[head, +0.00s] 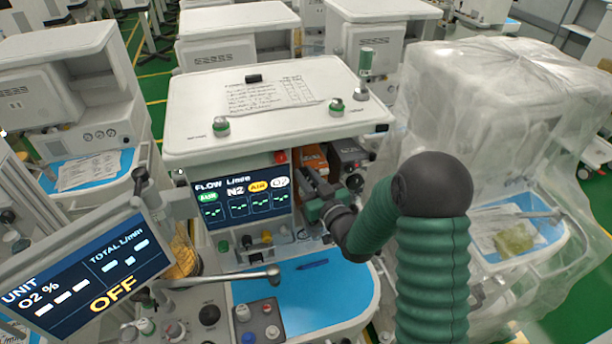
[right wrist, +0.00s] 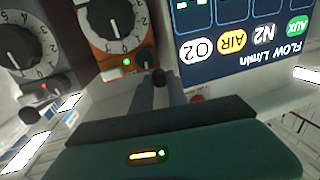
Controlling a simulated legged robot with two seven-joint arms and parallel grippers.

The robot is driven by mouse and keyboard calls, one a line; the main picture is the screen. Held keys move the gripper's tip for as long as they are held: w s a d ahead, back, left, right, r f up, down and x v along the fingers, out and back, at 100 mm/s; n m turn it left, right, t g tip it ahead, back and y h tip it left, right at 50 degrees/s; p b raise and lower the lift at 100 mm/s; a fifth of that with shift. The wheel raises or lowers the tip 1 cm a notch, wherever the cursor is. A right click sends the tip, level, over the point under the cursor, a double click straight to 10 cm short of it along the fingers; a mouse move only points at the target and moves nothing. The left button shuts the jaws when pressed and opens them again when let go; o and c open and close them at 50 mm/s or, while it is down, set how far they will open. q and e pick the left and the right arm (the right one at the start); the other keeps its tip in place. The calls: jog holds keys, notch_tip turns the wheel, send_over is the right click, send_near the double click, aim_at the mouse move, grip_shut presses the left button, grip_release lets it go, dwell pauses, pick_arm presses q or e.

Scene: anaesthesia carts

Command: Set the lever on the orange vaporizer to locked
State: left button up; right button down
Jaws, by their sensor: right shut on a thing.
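The orange vaporizer (head: 311,160) sits in the cart's middle bay, right of the flow screen, partly hidden by my right gripper. In the right wrist view, which is upside down, the orange vaporizer (right wrist: 99,48) shows a black numbered dial (right wrist: 103,18) and a lit green light. Its small dark lever (right wrist: 147,58) is beside that light. My right gripper (head: 308,178) reaches in from the right. Its fingertips (right wrist: 160,78) are shut on the lever; the exact contact is hard to see. My left gripper is not in view.
A grey vaporizer (head: 347,156) with a red light stands close to the right of the orange one. The flow screen (head: 242,202) is close on the left. A blue work surface (head: 330,290) with a pen lies below. A plastic-covered cart (head: 490,110) stands at right.

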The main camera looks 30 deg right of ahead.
jog(key=s+d+b, duration=0.1)
jog(key=d+b, duration=0.3)
jog(key=d, duration=0.4)
jog(key=shift+s, duration=0.35)
jog(key=c, duration=1.5)
grip_release()
jog(key=shift+d, duration=0.1)
jog(key=shift+o, duration=1.1)
jog(key=shift+d, duration=0.2)
jog(key=shift+a, duration=0.1)
